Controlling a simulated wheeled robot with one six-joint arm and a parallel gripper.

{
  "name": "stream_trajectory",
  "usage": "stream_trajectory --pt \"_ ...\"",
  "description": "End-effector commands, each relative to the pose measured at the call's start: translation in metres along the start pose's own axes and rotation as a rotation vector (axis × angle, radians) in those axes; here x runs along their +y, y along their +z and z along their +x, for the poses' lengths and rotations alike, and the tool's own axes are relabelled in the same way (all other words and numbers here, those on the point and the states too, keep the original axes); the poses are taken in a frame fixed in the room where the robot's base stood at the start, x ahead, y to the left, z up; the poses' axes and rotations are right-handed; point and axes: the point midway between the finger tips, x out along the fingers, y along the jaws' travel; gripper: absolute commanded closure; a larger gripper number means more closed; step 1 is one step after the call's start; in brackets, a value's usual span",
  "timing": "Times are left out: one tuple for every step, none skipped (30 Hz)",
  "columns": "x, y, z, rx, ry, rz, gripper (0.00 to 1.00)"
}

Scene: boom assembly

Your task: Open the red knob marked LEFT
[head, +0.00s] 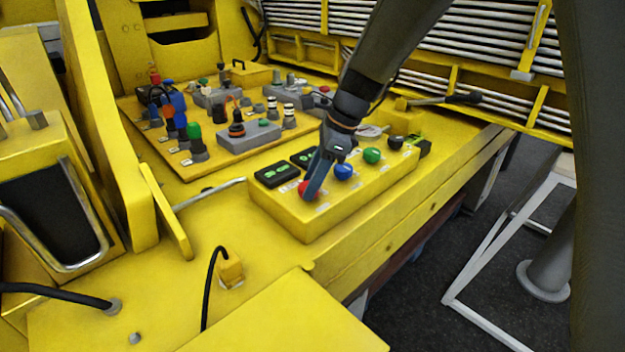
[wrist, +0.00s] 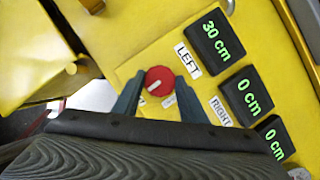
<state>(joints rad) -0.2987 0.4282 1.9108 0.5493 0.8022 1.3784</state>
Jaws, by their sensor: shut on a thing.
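The red knob (head: 303,188) sits at the near left end of the yellow control box. In the wrist view the red knob (wrist: 159,80) is round, with a white line on its face, and lies beside the label LEFT (wrist: 188,60). My gripper (head: 311,187) reaches down onto it. My gripper's two fingers (wrist: 158,90) are on either side of the knob and shut on it. The display (wrist: 217,41) next to LEFT reads 30 cm. My gripper partly hides the knob in the head view.
A blue knob (head: 343,171), a green knob (head: 372,156) and a black knob (head: 395,143) stand along the same box (head: 300,222). Two other displays read 0 cm. A board with several buttons and switches (head: 215,140) lies behind it.

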Motion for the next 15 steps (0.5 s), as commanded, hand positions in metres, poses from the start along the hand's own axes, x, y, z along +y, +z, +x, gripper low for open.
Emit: stream_trajectory --pt "0.0 0.0002 -0.0004 0.0 0.009 -0.019 0.84" --pt "-0.0002 0.0002 -0.0004 0.0 0.015 -0.032 0.84" --pt "-0.0005 0.0004 -0.0006 0.0 0.024 -0.055 0.84" --pt "-0.0007 0.0005 -0.0009 0.0 0.032 -0.072 0.84" --pt "-0.0009 0.0005 -0.001 0.0 0.039 -0.092 0.84" --pt "-0.0009 0.0005 -0.0009 0.0 0.051 -0.12 0.84" --pt "-0.0012 0.0006 -0.0008 0.0 0.061 -0.141 0.84" --pt "-0.0017 0.0008 -0.0009 0.0 0.07 -0.165 0.84" --pt "-0.0016 0.001 -0.001 -0.001 0.084 -0.198 0.84" --pt "-0.0021 0.001 -0.001 0.0 0.094 -0.223 0.84" --pt "-0.0025 0.0009 -0.0008 0.0 0.105 -0.249 0.84" --pt "-0.0024 0.0011 -0.0008 0.0 0.12 -0.285 0.84" --pt "-0.0031 0.0014 -0.001 -0.001 0.129 -0.312 0.84" --pt "-0.0031 0.0014 -0.0008 -0.001 0.141 -0.337 0.84" --pt "-0.0033 0.0012 -0.0004 0.0 0.156 -0.373 0.84"
